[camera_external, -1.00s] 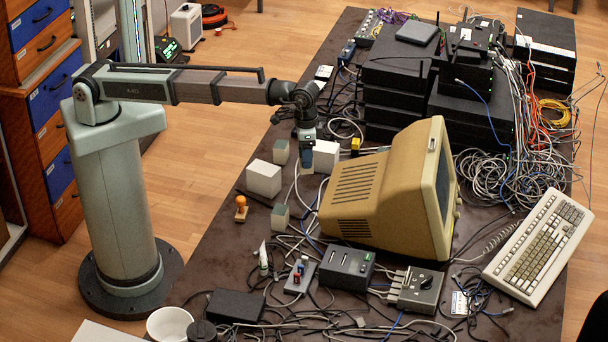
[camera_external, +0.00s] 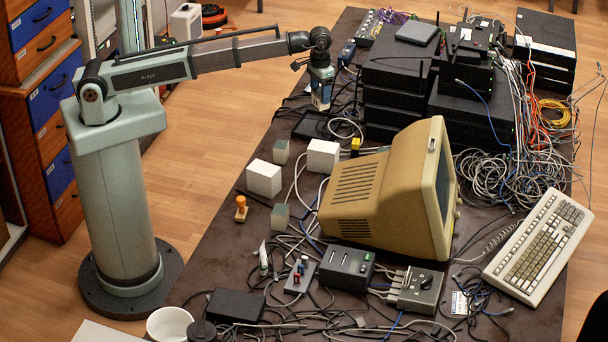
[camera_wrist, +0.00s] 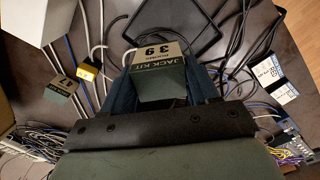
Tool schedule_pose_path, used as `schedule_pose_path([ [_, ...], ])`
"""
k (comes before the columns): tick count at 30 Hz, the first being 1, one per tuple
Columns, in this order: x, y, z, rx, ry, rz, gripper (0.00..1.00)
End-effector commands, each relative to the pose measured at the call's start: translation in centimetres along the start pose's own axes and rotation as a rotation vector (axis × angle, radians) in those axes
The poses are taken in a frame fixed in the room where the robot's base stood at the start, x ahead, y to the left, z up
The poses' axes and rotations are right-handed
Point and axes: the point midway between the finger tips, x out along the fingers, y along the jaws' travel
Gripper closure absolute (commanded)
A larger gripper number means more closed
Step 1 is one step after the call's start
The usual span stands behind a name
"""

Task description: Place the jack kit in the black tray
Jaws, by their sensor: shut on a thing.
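My gripper (camera_external: 321,98) is raised above the table, behind the white boxes, in the external view. In the wrist view its blue fingers are shut on a small box labelled JACK KIT (camera_wrist: 160,78), with a tan top and a grey-green lower part. The black tray (camera_external: 312,126), a flat dark tray with a raised rim, lies on the table just below and slightly left of my gripper in the external view. The jack kit is held above the table. Its exact height over the tray is hard to tell.
White boxes (camera_external: 263,178) and small grey-green blocks (camera_external: 279,216) stand nearer on the table. A beige monitor (camera_external: 385,190) is to the right, with stacked black equipment (camera_external: 400,90) behind it. Loose cables surround the tray. A yellow connector (camera_external: 355,146) lies close by.

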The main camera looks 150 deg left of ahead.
Motion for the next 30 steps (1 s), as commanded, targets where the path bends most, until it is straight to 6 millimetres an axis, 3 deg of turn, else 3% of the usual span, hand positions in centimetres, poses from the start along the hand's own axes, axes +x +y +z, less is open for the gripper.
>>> schedule_pose_path([
  [4,-0.1,-2.5,-0.8,-0.023,-0.001,0.000,0.74],
  [11,0.7,-2.3,-0.2,0.048,-0.008,-0.004,0.74],
  [21,5.5,-2.3,-0.1,0.049,-0.009,-0.004,0.74],
  [30,7.8,-2.3,-0.1,0.049,-0.008,-0.004,0.74],
])
